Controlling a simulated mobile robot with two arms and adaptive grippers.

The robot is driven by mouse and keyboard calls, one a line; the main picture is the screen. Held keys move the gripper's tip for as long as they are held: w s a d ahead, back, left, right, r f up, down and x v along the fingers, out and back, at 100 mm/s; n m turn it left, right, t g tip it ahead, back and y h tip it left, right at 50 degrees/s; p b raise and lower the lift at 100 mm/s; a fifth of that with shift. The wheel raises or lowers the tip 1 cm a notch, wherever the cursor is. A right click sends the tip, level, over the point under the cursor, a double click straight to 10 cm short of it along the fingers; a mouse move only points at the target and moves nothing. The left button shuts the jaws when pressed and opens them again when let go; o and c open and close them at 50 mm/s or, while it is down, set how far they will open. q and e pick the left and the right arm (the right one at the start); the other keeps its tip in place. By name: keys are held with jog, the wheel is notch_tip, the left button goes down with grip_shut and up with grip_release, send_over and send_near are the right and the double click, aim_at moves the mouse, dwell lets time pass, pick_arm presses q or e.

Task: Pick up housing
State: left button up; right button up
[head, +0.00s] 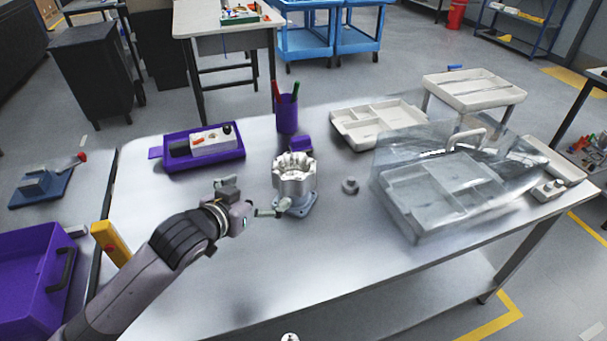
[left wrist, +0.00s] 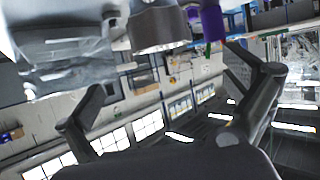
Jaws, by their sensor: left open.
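The housing (head: 295,182) is a pale metal cylinder with a scalloped top rim. It stands upright on a blue-grey base plate (head: 304,208) near the middle of the metal table. My left gripper (head: 272,209) is at its left front side, low near the base, with a fingertip overlapping the housing in the head view. Whether it touches cannot be told. In the left wrist view my left gripper (left wrist: 168,108) has its two dark fingers wide apart with nothing between them. A grey metal cylinder (left wrist: 157,27), probably the housing, shows beyond them at the top edge.
A purple tray (head: 225,164) with parts lies at the back left, and a purple pen cup (head: 287,122) stands behind the housing. A small grey part (head: 350,186) and a clear-covered tray (head: 440,228) are to the right. The table's front is clear.

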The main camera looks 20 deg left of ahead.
aim_at(284, 177)
pick_arm(q)
jog(key=x, duration=0.4)
jog(key=p+x, duration=0.1)
jog(key=x, duration=0.2)
jog(key=r+p+x, duration=0.1)
jog(key=x, duration=0.3)
jog(key=shift+w+f, duration=0.15)
jog(key=shift+w, duration=0.5)
jog(key=shift+w+d, duration=0.1)
jog(key=shift+w, duration=0.1)
jog(key=shift+r+p+x, duration=0.2)
jog(key=shift+p+x, duration=0.5)
jog(key=shift+x, duration=1.65)
jog(key=shift+w+d, duration=0.1)
pick_arm(e)
jog(key=r, duration=0.1)
jog(key=s+r, duration=0.1)
jog(key=r, duration=0.1)
jog(key=shift+s+a+r, duration=0.15)
jog(key=shift+r, duration=0.05)
pick_arm(q)
jog(key=shift+c, duration=0.5)
